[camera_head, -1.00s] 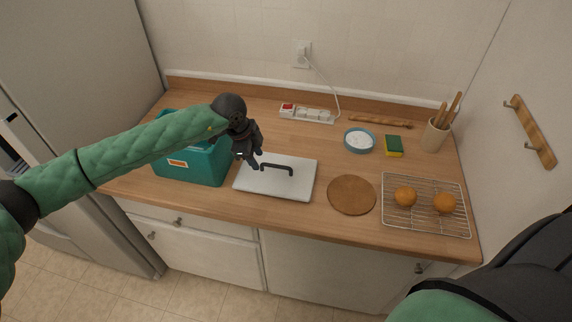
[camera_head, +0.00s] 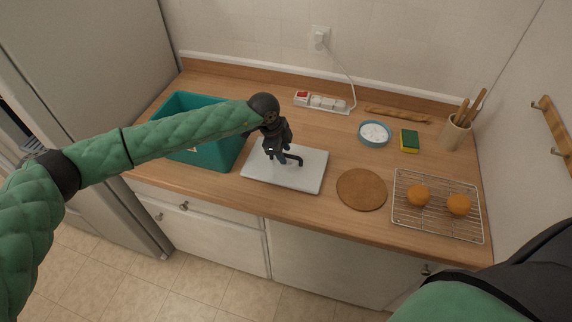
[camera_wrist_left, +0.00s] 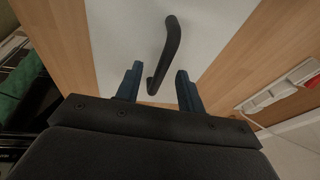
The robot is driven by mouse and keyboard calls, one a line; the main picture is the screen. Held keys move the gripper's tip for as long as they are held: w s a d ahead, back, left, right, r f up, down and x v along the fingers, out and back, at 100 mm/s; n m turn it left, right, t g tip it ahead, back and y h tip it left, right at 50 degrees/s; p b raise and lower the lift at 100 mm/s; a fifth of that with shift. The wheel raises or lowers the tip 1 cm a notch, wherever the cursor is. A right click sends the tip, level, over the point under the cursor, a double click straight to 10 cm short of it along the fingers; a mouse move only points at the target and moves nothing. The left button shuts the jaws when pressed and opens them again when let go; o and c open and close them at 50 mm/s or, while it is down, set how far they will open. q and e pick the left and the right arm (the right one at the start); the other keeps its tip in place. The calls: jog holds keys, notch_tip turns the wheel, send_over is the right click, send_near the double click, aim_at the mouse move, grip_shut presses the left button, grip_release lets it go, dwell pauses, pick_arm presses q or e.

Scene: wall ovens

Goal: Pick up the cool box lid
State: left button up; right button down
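The cool box lid (camera_head: 313,176) is a flat white panel with a dark arched handle (camera_head: 295,158). It lies on the wooden counter just right of the open teal cool box (camera_head: 218,153). My right gripper is out of view.
A round brown board (camera_head: 361,190) lies right of the lid. A wire rack (camera_head: 437,213) with two orange-brown round items is farther right. A bowl (camera_head: 375,133), sponge (camera_head: 409,141), utensil holder (camera_head: 454,133) and power strip (camera_head: 321,103) stand behind.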

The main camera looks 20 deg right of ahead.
pick_arm(q)
jog(key=shift+f, duration=0.1)
jog(key=c, duration=0.8)
grip_shut()
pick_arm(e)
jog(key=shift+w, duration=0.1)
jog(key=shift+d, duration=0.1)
